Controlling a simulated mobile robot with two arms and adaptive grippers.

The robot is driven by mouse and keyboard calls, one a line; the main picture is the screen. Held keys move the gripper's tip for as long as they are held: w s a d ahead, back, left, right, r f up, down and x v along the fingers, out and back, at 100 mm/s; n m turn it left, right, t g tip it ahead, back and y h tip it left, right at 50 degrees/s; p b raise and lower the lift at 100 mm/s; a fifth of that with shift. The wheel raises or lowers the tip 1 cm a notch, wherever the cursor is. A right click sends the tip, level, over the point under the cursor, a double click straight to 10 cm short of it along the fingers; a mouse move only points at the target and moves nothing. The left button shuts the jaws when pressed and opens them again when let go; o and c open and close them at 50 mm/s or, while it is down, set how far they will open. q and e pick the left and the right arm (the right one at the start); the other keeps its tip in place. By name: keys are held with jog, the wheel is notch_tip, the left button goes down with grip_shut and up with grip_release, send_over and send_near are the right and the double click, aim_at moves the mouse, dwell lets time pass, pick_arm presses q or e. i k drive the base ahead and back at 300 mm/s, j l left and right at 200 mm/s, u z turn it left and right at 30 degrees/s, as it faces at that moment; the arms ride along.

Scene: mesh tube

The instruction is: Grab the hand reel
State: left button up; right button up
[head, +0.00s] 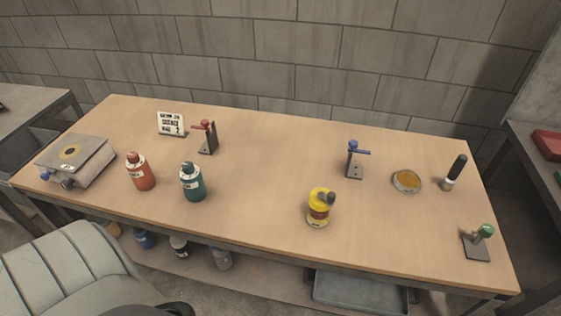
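A yellow, round, spool-like piece with a dark knob on top (319,207) stands upright near the front edge of the wooden table, right of the middle. It looks the most like a hand reel, but I cannot tell for sure. Nothing holds it or touches it. Neither of my grippers shows in the head view.
The wooden table (262,180) holds a red bottle (140,172), a teal bottle (192,182), a metal box (76,160), a sign (171,124), red-handled (208,138), blue-handled (355,160) and green-knobbed (479,242) stands, an amber dish (407,181) and a black-handled tool (455,172). The table's middle is clear.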

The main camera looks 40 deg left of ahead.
aim_at(318, 212)
jog(key=u, duration=0.75)
jog(key=l, duration=0.15)
